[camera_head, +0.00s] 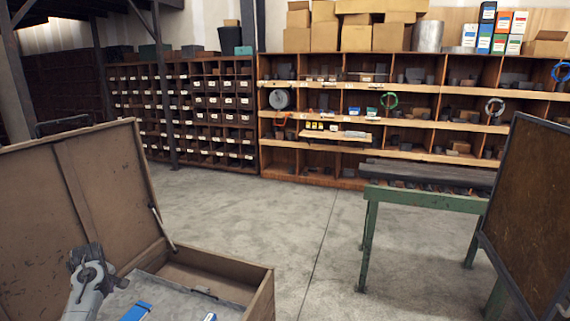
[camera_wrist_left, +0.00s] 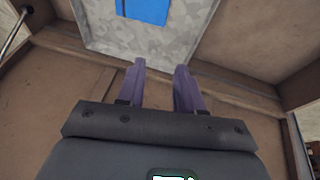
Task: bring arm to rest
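My left gripper (camera_wrist_left: 160,66) is open, with its two purplish fingers apart and nothing between them in the left wrist view. In the head view my left arm comes in at the lower left, in front of the raised lid of a brown case (camera_head: 262,292). The fingertips cannot be made out there. The fingers point toward a grey mottled surface in the case, where a blue object (camera_wrist_left: 146,11) lies beyond the tips, apart from them. The blue object also shows in the head view (camera_head: 137,312). My right gripper is not in view.
A second, smaller blue item (camera_head: 210,317) sits in the case. A green-legged bench (camera_head: 425,198) and a dark framed board (camera_head: 535,210) stand at the right. Shelves (camera_head: 345,100) line the back. The concrete floor between is clear.

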